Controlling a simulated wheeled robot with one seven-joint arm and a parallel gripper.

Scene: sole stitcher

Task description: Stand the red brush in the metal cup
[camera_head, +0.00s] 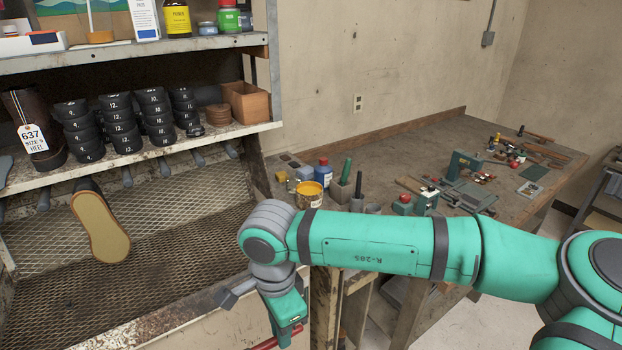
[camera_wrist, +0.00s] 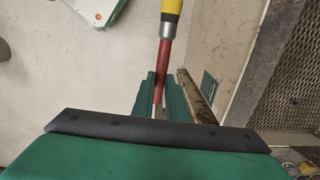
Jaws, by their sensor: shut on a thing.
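The red brush (camera_wrist: 163,65) has a red shaft, a silver collar and a yellow end. In the wrist view, my gripper (camera_wrist: 162,85) is shut on its red shaft, and the yellow end points to the top of the picture. In the head view, my gripper (camera_head: 287,318) hangs low in front of the rack, with a bit of red showing beside it at the bottom edge. Small grey cups stand on the bench behind my arm; one (camera_head: 373,208) is partly hidden by it. I cannot tell which is the metal cup.
The workbench (camera_head: 440,140) carries a yellow can (camera_head: 308,195), a blue bottle (camera_head: 323,172), green-handled tools and a green block (camera_head: 463,164). The rack (camera_head: 190,190) on the left holds black heels and a hanging sole (camera_head: 101,228). The bench's back middle is fairly clear.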

